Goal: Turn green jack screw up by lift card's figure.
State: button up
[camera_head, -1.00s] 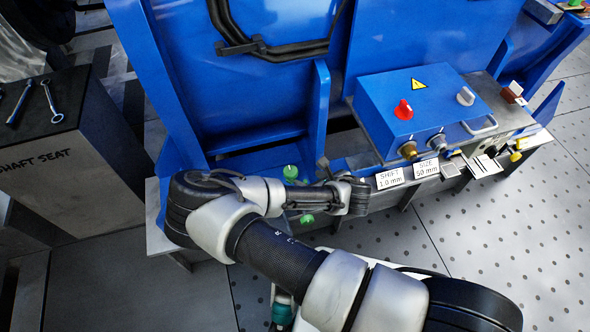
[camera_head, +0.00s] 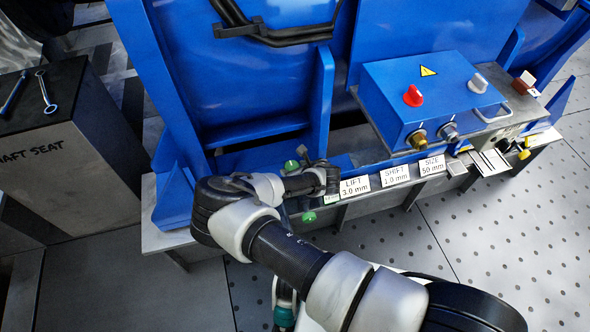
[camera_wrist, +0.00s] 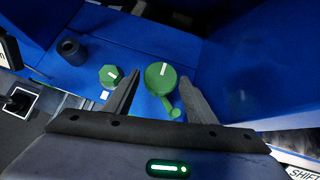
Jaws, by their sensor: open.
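In the wrist view, a large round green knob (camera_wrist: 157,74) with a white mark and a short green arm (camera_wrist: 174,112) lies between the spread fingers of my gripper (camera_wrist: 160,80). A smaller green hexagonal head (camera_wrist: 110,76), also with a white mark, is just outside the left finger. I cannot tell which of them is the jack screw, or whether a finger touches it. In the head view, green parts show beside my arm (camera_head: 291,165) and below it (camera_head: 309,216); my gripper's fingers are not clear there. The lift card (camera_head: 354,187) reads "LIFT 3.0 mm".
To the right stand a shift card (camera_head: 395,175) reading 1.0 mm and a size card (camera_head: 432,165) reading 50 mm. A blue control box (camera_head: 385,85) with red and grey knobs is behind them. A dark cylinder (camera_wrist: 71,48) stands left of the green parts.

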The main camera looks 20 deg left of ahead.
aim_at(288, 167)
jog(key=c, duration=0.8)
jog(key=shift+o, duration=0.2)
jog(key=m+h, duration=0.1)
jog(key=m+t+h, duration=0.1)
jog(key=m, duration=0.1)
jog(key=a+m+h+b, duration=0.1)
jog(key=shift+s+t, duration=0.35)
jog(key=shift+t, duration=0.05)
jog(key=m+h, duration=0.2)
jog(key=m, duration=0.1)
jog(key=m+h, duration=0.1)
jog(key=m, duration=0.1)
jog(key=shift+a+t+h, duration=0.3)
jog(key=shift+a, duration=0.1)
jog(key=m+h, duration=0.2)
jog(key=m, duration=0.1)
jog(key=a+m+g+h, duration=0.1)
jog(key=m+h, duration=0.1)
jog(key=m, duration=0.1)
jog(key=shift+w+g+h, duration=0.2)
jog(key=shift+g+h, duration=0.1)
jog(key=m, duration=0.1)
jog(key=m+g+h, duration=0.1)
jog(key=m, duration=0.1)
jog(key=m+g+h, duration=0.1)
jog(key=shift+w+a+f+m, duration=0.1)
jog(key=shift+w+a+m, duration=0.15)
jog(key=shift+w+m, duration=0.05)
jog(key=shift+m+g+h, duration=0.4)
